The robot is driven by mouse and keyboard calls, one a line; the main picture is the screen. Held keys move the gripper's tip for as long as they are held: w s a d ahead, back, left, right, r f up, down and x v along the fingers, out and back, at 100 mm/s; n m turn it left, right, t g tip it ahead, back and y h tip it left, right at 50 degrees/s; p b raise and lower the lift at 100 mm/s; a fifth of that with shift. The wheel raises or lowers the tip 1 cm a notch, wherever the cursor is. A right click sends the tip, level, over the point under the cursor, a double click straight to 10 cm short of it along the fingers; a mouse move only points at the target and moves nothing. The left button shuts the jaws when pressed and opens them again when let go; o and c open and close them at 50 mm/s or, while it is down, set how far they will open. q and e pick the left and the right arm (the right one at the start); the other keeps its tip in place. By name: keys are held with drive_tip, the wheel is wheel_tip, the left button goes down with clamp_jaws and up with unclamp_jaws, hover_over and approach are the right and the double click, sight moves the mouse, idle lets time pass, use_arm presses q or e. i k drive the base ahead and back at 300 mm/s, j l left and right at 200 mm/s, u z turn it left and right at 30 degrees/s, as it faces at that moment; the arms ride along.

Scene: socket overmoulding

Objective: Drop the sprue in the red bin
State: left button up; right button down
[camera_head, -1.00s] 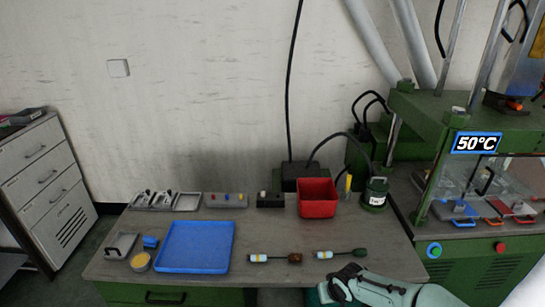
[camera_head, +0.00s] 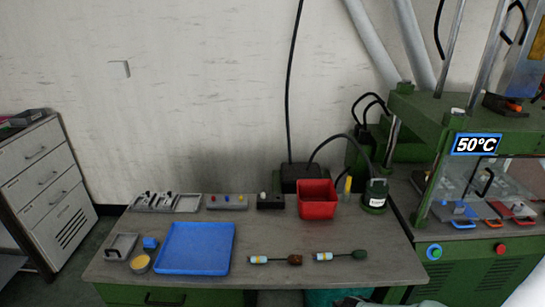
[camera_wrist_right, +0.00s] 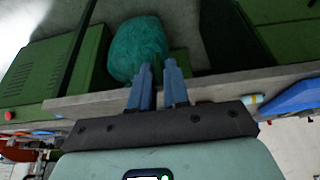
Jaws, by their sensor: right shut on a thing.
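The red bin (camera_head: 318,208) is an open box at the back of the bench, right of its middle. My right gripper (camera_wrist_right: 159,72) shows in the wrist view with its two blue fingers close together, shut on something. The held thing is too small or too hidden to make out, and I cannot pick out a sprue in either view. In the head view only a sliver of my right arm shows at the bottom edge, well in front of the bin. My left gripper is out of view.
A green pot (camera_head: 376,196) stands right of the bin. A teal bag (camera_wrist_right: 138,48) is near the bench edge.

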sight(316, 217)
drive_tip(key=u, duration=0.5)
drive_tip(key=l+u, duration=0.15)
drive_tip(key=u, duration=0.8)
drive_tip(key=l+u, duration=0.15)
drive_tip(key=u, duration=0.35)
drive_tip(key=l+u, duration=0.1)
drive_tip(key=u, duration=0.9)
drive_tip(key=l+u, duration=0.1)
drive_tip(key=u, duration=0.35)
drive_tip(key=k+u, duration=0.1)
drive_tip(key=u, duration=0.4)
drive_tip(key=k+l+u, duration=0.1)
drive_tip(key=u, duration=0.25)
drive_tip(key=k+u, duration=0.1)
drive_tip(key=u, duration=0.3)
drive_tip(key=k+u, duration=0.15)
drive_tip(key=u, duration=0.2)
drive_tip(key=k+z, duration=0.15)
drive_tip(key=z, duration=0.75)
drive_tip(key=l+z, duration=0.1)
drive_tip(key=z, duration=0.4)
drive_tip(key=k+l+z, duration=0.1)
drive_tip(key=z, duration=0.35)
drive_tip(key=l+z, duration=0.1)
drive_tip(key=z, duration=0.9)
drive_tip(key=l+z, duration=0.15)
drive_tip(key=z, duration=0.35)
